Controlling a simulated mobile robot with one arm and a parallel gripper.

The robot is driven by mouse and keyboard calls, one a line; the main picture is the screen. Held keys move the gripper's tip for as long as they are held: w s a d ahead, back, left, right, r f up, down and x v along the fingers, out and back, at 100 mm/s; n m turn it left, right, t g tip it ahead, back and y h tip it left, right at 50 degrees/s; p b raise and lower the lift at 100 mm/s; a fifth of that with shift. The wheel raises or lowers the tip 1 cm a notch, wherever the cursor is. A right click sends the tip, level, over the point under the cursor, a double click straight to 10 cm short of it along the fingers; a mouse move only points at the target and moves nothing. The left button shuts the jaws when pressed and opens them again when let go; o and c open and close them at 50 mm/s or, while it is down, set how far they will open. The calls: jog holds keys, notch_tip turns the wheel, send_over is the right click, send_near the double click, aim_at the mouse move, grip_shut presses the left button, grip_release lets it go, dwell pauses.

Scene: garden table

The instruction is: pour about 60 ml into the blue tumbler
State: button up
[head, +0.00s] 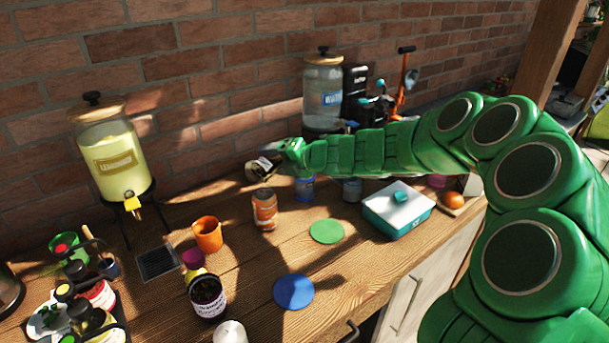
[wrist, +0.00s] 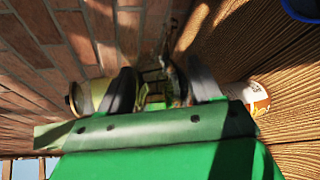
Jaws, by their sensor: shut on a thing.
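My gripper (head: 279,159) is shut on a small container with a dark and white label (head: 264,165), held above the table at the far end of my outstretched arm. The container looks tilted, with its darker end towards the left. In the wrist view my gripper's dark fingers (wrist: 158,88) show, but what is between them is unclear. A blue cup-like vessel (head: 304,189), likely the blue tumbler, stands on the table below my forearm, right of the held container. Its top is partly hidden, and I cannot see inside it. No stream of liquid is visible.
An orange-labelled jar (head: 265,210) stands below the held container. An orange cup (head: 207,234) and a lemonade dispenser (head: 112,160) are left. A white and teal box (head: 398,209) is right. Green (head: 327,231) and blue (head: 293,291) discs lie on open table in front.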

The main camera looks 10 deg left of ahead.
jog(key=shift+w+r+n+t+h, duration=0.1)
jog(key=shift+r+n+t+h, duration=0.25)
jog(key=shift+n, duration=0.25)
jog(key=shift+d, duration=0.1)
dwell(1.6)
jog(key=shift+n+h, duration=0.25)
jog(key=shift+n, duration=0.05)
jog(key=shift+w+d+f+n+t+h, duration=0.1)
jog(key=shift+w+f+n+t+h, duration=0.1)
jog(key=shift+f+n+t+h, duration=0.3)
jog(key=shift+r+n+t, duration=0.25)
jog(key=shift+r+n, duration=0.05)
jog(key=shift+n, duration=0.4)
jog(key=shift+s+a+r+n+t+h, duration=0.15)
jog(key=shift+s+a+n+t+h, duration=0.15)
jog(key=shift+n+t+h, duration=0.4)
jog(key=shift+a+n, duration=0.1)
jog(key=shift+n, duration=0.3)
jog(key=shift+s+a+r+n+t+h, duration=0.1)
jog(key=shift+r+n+t+h, duration=0.05)
jog(key=shift+r+n+t, duration=0.15)
jog(key=shift+s+a+r+n+t+h, duration=0.1)
jog(key=shift+r+n+t+h, duration=0.1)
jog(key=shift+r+n, duration=0.2)
jog(key=shift+f+t, duration=0.1)
jog(key=shift+t, duration=0.2)
